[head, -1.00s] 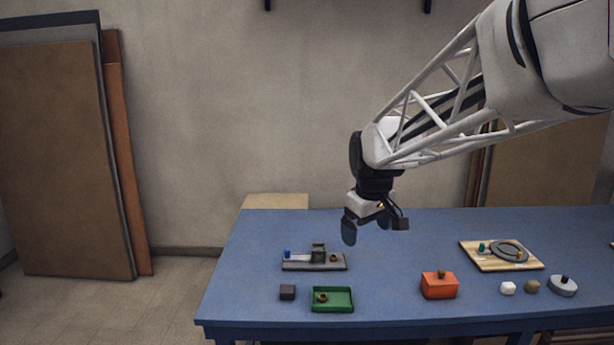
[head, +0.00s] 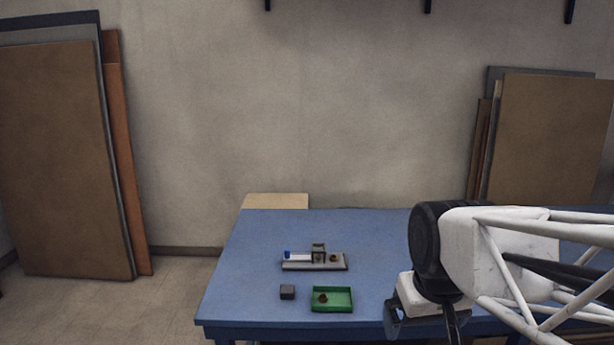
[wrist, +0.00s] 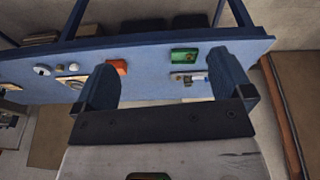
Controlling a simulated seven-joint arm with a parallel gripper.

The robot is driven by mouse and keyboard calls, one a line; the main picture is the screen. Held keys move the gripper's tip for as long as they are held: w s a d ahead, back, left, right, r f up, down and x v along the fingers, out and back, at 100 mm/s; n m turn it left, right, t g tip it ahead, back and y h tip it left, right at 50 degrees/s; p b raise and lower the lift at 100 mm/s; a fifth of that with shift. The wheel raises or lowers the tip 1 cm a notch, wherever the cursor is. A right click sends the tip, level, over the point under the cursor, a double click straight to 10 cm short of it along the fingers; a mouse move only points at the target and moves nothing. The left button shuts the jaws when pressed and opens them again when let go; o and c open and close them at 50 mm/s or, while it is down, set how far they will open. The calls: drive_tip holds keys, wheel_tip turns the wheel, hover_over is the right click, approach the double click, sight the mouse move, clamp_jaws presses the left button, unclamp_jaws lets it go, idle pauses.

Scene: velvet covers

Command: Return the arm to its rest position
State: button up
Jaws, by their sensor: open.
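My gripper (wrist: 165,92) is open and empty in the wrist view, with its two blue-grey fingers spread wide apart. In the head view my gripper (head: 425,322) hangs at the lower right, in front of the table, its fingertips partly cut off by the frame's bottom edge. My arm's white lattice link reaches in from the right and hides the right part of the table there. Nothing is held between the fingers.
The blue table (head: 370,238) carries a grey fixture (head: 315,262), a green tray (head: 333,299) with a small brown piece, and a dark block (head: 287,292). An orange box (wrist: 117,67) shows in the wrist view. Boards (head: 55,160) lean on the wall.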

drive_tip(key=s+f+m, duration=0.1)
drive_tip(key=s+f, duration=0.1)
drive_tip(key=s, duration=0.3)
drive_tip(key=shift+s+d+f, duration=0.2)
drive_tip(key=shift+s+d, duration=0.15)
